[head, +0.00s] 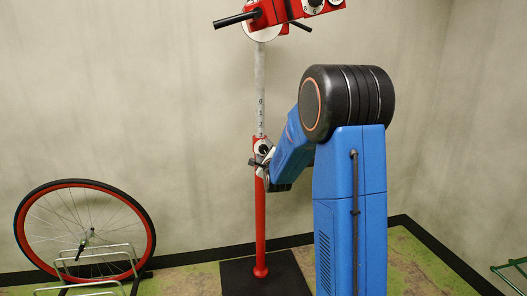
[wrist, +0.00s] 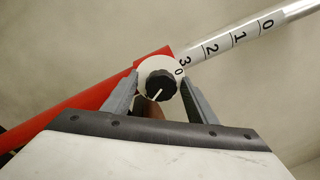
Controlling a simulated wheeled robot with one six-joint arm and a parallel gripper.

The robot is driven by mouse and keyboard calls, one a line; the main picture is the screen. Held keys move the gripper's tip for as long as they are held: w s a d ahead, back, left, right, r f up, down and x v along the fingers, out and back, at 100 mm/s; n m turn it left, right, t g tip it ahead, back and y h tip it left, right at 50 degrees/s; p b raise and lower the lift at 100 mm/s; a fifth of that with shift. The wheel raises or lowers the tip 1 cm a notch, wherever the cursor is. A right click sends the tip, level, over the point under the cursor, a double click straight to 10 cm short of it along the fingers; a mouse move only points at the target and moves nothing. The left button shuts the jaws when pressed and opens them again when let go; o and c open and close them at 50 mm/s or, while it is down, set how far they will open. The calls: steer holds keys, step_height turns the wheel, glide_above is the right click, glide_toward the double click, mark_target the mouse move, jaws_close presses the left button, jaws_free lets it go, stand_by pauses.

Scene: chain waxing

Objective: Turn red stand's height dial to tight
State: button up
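The red stand (head: 260,215) rises from the floor, with a silver numbered post (head: 260,90) sliding into its red tube. Its height dial is a black knob (wrist: 160,86) on a white disc (wrist: 144,68), at the top of the red tube. A white pointer line on the knob points down and slightly left in the wrist view. A "0" shows on the disc's right edge; its lower part is hidden. My gripper (wrist: 161,76) is open, with one finger on each side of the dial and gaps beside the knob. In the head view my gripper (head: 263,166) partly covers the dial area.
A red clamp head (head: 290,12) with black handles tops the post. A red-rimmed bicycle wheel (head: 150,225) stands in a metal rack (head: 95,262) at the left. A dark base plate (head: 237,278) lies under the stand. A green metal frame (head: 510,266) is at the right edge.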

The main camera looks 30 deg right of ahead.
steer(key=v, duration=1.7)
steer(key=shift+s, duration=0.2)
steer(key=s+a+f+n+g+y, duration=0.35)
steer(key=s+a+n+g, duration=0.25)
steer(key=s+a+n, duration=0.7)
steer(key=s+a+f+n+g+y, duration=0.1)
steer(key=s+a+n+g, duration=0.1)
steer(key=s+n, duration=0.5)
steer(key=s+a+f+n+g+y, duration=0.1)
steer(key=s+a+n+g, duration=0.2)
steer(key=s+n, duration=0.5)
steer(key=s+g, duration=0.1)
steer(key=s, duration=0.6)
steer(key=shift+s+f+g, duration=0.35)
steer(key=shift+g, duration=0.05)
steer(key=shift+y, duration=0.25)
steer(key=shift+c, duration=0.7)
